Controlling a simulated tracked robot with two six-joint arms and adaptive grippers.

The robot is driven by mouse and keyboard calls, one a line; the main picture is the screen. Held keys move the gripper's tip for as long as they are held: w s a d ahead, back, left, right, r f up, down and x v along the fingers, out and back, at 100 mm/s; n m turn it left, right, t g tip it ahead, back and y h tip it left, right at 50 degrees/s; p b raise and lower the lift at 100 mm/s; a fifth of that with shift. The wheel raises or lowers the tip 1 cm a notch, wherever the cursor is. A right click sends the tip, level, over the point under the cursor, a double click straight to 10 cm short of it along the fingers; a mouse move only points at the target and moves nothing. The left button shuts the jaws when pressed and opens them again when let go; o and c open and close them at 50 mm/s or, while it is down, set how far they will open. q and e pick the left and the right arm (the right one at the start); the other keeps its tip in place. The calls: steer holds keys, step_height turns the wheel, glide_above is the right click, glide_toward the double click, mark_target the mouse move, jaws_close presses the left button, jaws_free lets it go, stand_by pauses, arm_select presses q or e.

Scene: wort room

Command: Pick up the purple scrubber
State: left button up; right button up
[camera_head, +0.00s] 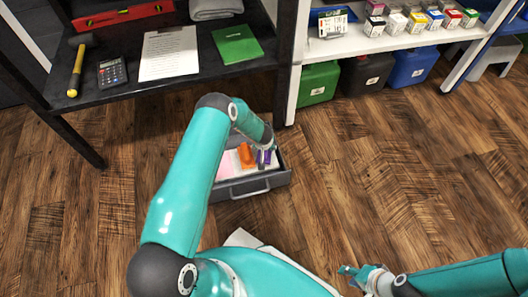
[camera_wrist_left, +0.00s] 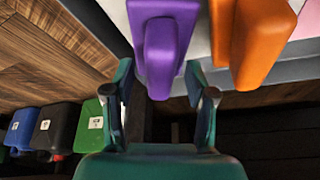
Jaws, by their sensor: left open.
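The purple scrubber (camera_head: 267,157) stands in the open grey drawer (camera_head: 283,179), at its right side. In the left wrist view the purple scrubber (camera_wrist_left: 165,40) shows large, with its narrow part reaching down between my left fingers. My left gripper (camera_wrist_left: 160,88) is open, one finger on either side of that part, with a gap visible on both sides. In the head view the left wrist hangs over the drawer and partly hides the scrubber. My right gripper (camera_head: 350,276) is at the lower right, far from the drawer; its fingers are too small to judge.
An orange scrubber (camera_head: 246,155) stands close beside the purple one, with a pink item (camera_head: 226,163) further left. A dark workbench (camera_head: 200,85) stands behind the drawer. Green (camera_head: 318,84), black and blue canisters stand under the white shelf.

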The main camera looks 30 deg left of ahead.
arm_select(q)
steer(key=shift+f+b, duration=0.25)
steer(key=shift+b, duration=0.05)
steer(key=shift+c, duration=0.3)
jaws_close()
stand_by(0.3)
